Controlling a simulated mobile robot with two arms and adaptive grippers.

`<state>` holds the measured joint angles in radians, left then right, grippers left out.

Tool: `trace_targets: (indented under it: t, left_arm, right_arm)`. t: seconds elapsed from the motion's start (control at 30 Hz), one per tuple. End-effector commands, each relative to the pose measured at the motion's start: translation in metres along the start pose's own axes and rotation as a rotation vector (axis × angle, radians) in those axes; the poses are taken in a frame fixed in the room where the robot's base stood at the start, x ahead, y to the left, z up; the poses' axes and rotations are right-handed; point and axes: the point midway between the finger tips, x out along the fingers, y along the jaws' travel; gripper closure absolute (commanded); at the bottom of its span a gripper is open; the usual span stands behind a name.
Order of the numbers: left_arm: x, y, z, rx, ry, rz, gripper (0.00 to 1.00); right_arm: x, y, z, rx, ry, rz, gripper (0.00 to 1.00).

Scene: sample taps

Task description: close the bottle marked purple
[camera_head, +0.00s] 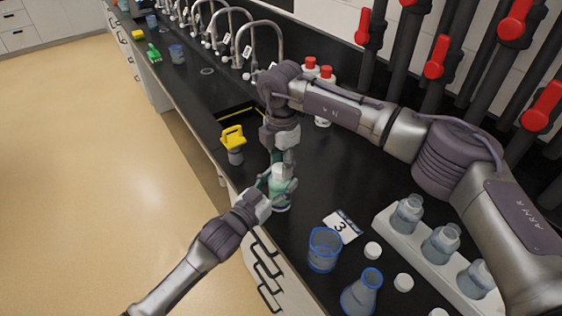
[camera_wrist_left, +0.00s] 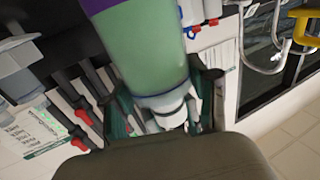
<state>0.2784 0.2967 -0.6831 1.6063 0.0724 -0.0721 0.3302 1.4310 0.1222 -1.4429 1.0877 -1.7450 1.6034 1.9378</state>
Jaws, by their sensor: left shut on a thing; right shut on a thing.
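A green bottle (camera_head: 280,200) with a whitish upper part stands upright at the counter's front edge. In the left wrist view the same bottle (camera_wrist_left: 150,55) fills the upper middle, with a purple mark (camera_wrist_left: 97,6) on it. My left gripper (camera_head: 274,189) is shut on the bottle from the front left. My right gripper (camera_head: 282,167) comes straight down from above and is shut on the white cap (camera_head: 280,173) at the bottle's top. The fingers hide much of the cap, so I cannot tell how firmly it sits.
A "3" card (camera_head: 342,226), a blue-rimmed beaker (camera_head: 323,252), a flask (camera_head: 362,295) and loose white caps (camera_head: 373,250) lie to the right. A white rack (camera_head: 386,218) holds several bottles. A yellow-topped item (camera_head: 234,145) stands left, near the sink.

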Motion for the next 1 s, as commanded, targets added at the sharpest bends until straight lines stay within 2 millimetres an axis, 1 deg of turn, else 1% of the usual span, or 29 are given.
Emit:
trace_targets:
  t: [0.03,0.2,0.3,0.4,0.53,0.8,0.83,0.97,1.0]
  left_arm:
    - [0.0001,0.0001,-0.0002,0.0,0.0,0.0,1.0]
    - [0.0001,0.0001,-0.0002,0.0,0.0,0.0,1.0]
    - [0.0001,0.0001,-0.0002,0.0,0.0,0.0,1.0]
    - [0.0001,0.0002,-0.0001,0.0,0.0,0.0,1.0]
    - [0.0001,0.0003,-0.0001,0.0,0.0,0.001,1.0]
    - [0.0001,0.0006,0.0,0.0,0.0,0.001,1.0]
    - [0.0,0.0006,0.0,0.0,0.0,0.001,1.0]
    - [0.0,0.0006,0.0,0.0,0.0,0.001,1.0]
    - [0.0,0.0005,0.0,0.0,0.0,0.001,1.0]
  right_arm:
    - [-0.0002,-0.0007,-0.0004,0.12,0.001,0.0,0.74]
    - [-0.0001,-0.0025,-0.001,0.547,0.0,0.001,0.74]
    - [-0.0003,-0.0032,-0.0018,0.761,0.001,0.001,0.74]
    - [-0.0003,-0.0035,-0.0026,0.912,0.001,0.001,0.74]
    - [-0.0003,-0.0037,-0.003,1.004,0.002,0.002,0.74]
    - [-0.0004,-0.0036,-0.003,1.014,0.002,0.002,0.74]
    - [-0.0004,-0.0036,-0.003,1.014,0.002,0.002,0.61]
    - [-0.0003,-0.0037,-0.0029,1.013,0.001,0.002,0.39]
    - [-0.0003,-0.0037,-0.0029,1.013,0.001,0.002,0.37]
